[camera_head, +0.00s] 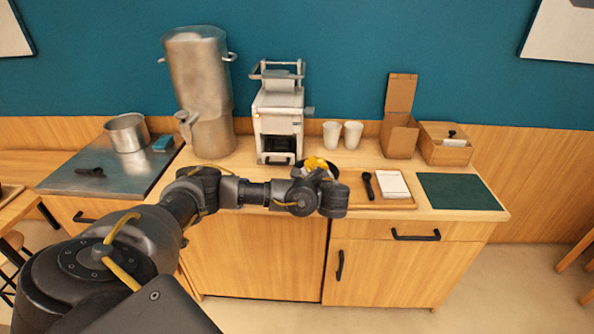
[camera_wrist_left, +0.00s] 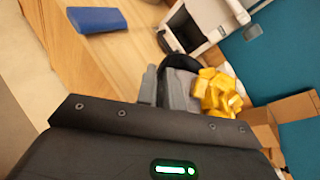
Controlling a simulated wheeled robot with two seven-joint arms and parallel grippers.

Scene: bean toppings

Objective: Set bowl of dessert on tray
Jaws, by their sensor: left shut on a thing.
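The bowl of dessert (camera_head: 316,163), a dark bowl with yellow chunks on top, is at the counter's middle in the head view, partly hidden behind my left wrist. In the left wrist view its yellow chunks (camera_wrist_left: 217,92) show beside my left gripper (camera_wrist_left: 166,88), which is shut on the bowl's rim. The fingertips are hidden in the head view. The wooden tray (camera_head: 385,206) lies just right of the bowl, with a black spoon (camera_head: 368,186) and a white card (camera_head: 392,184) on it. I cannot tell whether the bowl touches the counter. My right gripper is not in view.
A white machine (camera_head: 278,120) stands behind the bowl, with two white cups (camera_head: 343,135) to its right. A tall metal dispenser (camera_head: 200,90) stands at the back left.

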